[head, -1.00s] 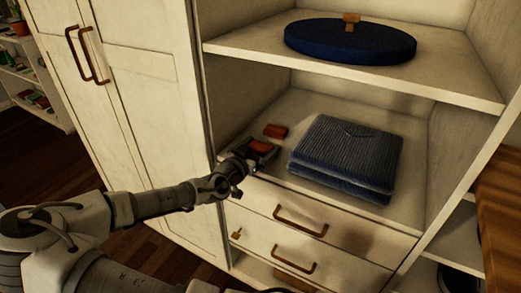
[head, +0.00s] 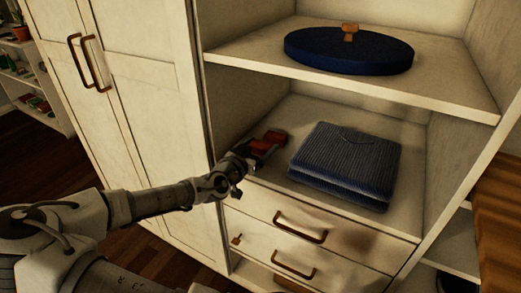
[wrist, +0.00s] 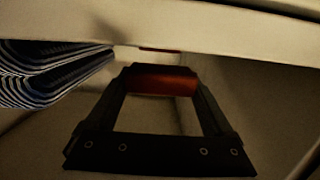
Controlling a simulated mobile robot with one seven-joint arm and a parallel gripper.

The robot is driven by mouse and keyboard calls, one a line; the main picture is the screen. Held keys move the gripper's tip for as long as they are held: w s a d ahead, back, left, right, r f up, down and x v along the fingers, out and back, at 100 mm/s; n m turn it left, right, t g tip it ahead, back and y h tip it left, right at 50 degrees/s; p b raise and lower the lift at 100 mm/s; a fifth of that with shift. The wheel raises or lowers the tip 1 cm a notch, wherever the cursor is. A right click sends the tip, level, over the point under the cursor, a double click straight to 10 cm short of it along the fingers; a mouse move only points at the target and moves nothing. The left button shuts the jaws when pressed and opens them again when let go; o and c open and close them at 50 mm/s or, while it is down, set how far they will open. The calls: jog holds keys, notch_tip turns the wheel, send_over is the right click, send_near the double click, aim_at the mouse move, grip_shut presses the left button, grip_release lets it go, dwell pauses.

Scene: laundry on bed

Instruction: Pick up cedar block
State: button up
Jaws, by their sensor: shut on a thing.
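My gripper (head: 262,147) reaches over the front left of the middle shelf. It is shut on a reddish-brown block, which I take as the cedar block (wrist: 162,82); in the wrist view it spans between the two dark fingertips. In the head view, red-brown surfaces show at and just beyond the fingertips, and the jaws partly hide the held block. A second small reddish piece (wrist: 158,49) shows behind it in the wrist view. I cannot tell whether the two touch or whether the held block is clear of the shelf.
A folded blue ribbed cloth (head: 346,163) lies right of my gripper on the shelf (head: 300,110). The upper shelf (head: 245,56) holds a round dark blue item (head: 350,54). The cabinet's side wall is close on the left. Drawers (head: 300,225) are below.

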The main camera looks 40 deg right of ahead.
jog(key=s+d+r+p, duration=0.1)
jog(key=s+r+p, duration=0.2)
jog(key=p, duration=0.1)
jog(key=s+d+r+p, duration=0.1)
jog(key=s+r+p, duration=0.2)
jog(key=s+p, duration=0.1)
jog(key=s+d+r+p, duration=0.1)
jog(key=s+r+p, duration=0.1)
jog(key=s+p, duration=0.1)
jog(key=shift+s+r+p, duration=0.15)
jog(key=shift+r+p, duration=0.25)
jog(key=shift+p, duration=0.35)
jog(key=shift+s+f+p, duration=0.2)
jog(key=shift+s+p, duration=0.25)
jog(key=shift+p, duration=0.5)
jog(key=shift+f, duration=0.1)
